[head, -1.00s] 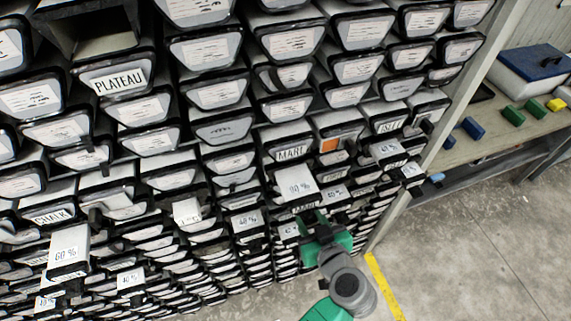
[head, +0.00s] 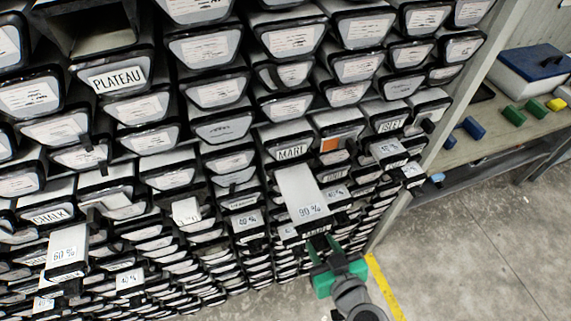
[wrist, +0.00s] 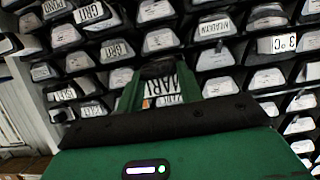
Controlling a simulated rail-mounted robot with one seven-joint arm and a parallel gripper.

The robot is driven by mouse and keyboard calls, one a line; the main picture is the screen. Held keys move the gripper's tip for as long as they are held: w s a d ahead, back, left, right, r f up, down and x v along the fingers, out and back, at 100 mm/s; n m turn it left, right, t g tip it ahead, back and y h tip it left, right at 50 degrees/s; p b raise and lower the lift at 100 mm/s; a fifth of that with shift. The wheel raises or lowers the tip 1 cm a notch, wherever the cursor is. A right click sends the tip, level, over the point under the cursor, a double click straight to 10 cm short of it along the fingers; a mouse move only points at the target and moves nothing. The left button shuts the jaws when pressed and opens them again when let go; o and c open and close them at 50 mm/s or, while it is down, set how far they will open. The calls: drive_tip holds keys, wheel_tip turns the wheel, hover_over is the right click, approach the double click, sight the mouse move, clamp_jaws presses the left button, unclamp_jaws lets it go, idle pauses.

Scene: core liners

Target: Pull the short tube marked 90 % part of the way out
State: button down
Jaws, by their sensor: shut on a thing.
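The short tube marked 90 % (head: 302,190) sticks well out of the rack, below the slot labelled MARL (head: 291,153). Its grey top shows, with the 90 % mark near its front end. My gripper (head: 320,246) is shut on its front end, which is partly hidden by the fingers. In the wrist view, my gripper's green fingers (wrist: 158,88) stand either side of a dark tube end (wrist: 157,69), with a MARL label close behind.
Other short tubes stick out: one marked 60 % (head: 67,250) at lower left, and several marked 40 %, one (head: 246,222) close to the left. A bench with blue and green blocks (head: 513,116) stands at right. The concrete floor (head: 480,240) there is clear.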

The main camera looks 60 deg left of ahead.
drive_tip(key=shift+r, duration=0.1)
drive_tip(key=c, duration=0.8)
unclamp_jaws()
drive_tip(key=shift+c, duration=0.2)
drive_tip(key=b+v, duration=0.1)
drive_tip(key=v, duration=0.6)
drive_tip(key=shift+d, duration=0.4)
drive_tip(key=shift+r, duration=0.2)
